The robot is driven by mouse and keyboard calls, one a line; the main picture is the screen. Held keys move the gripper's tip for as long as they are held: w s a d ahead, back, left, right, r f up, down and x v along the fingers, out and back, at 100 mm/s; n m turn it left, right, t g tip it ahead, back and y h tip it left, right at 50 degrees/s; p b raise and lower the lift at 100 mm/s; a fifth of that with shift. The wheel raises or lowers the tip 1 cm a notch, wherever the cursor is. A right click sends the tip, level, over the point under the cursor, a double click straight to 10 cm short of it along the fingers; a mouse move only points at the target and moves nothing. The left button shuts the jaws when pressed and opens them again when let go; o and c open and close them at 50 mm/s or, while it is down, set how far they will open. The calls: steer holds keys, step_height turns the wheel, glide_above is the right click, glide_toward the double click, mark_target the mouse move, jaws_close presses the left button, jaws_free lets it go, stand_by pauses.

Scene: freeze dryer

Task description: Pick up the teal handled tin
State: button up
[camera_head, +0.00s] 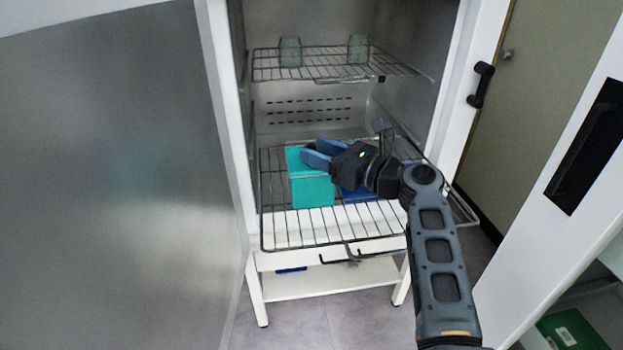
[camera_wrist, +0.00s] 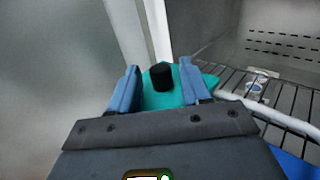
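The teal tin (camera_head: 312,190) stands on the lower wire shelf inside the open freeze dryer, left of the middle. In the wrist view the tin (camera_wrist: 160,98) shows between my two fingers, with a black knob-like handle (camera_wrist: 162,76) on it. My gripper (camera_head: 312,152) reaches in from the right, its blue fingers over the tin's upper part. In the wrist view my gripper (camera_wrist: 160,82) is open, one finger on each side of the handle, with a gap visible on both sides. The tin's upper right part is hidden by the fingers in the head view.
A blue object (camera_head: 355,194) sits right of the tin, partly behind my arm. The upper wire shelf (camera_head: 325,66) holds two glass-like jars (camera_head: 290,52) (camera_head: 358,48). The open door (camera_head: 110,170) is on the left. The shelf front is clear.

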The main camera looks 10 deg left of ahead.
jaws_close()
stand_by(0.6)
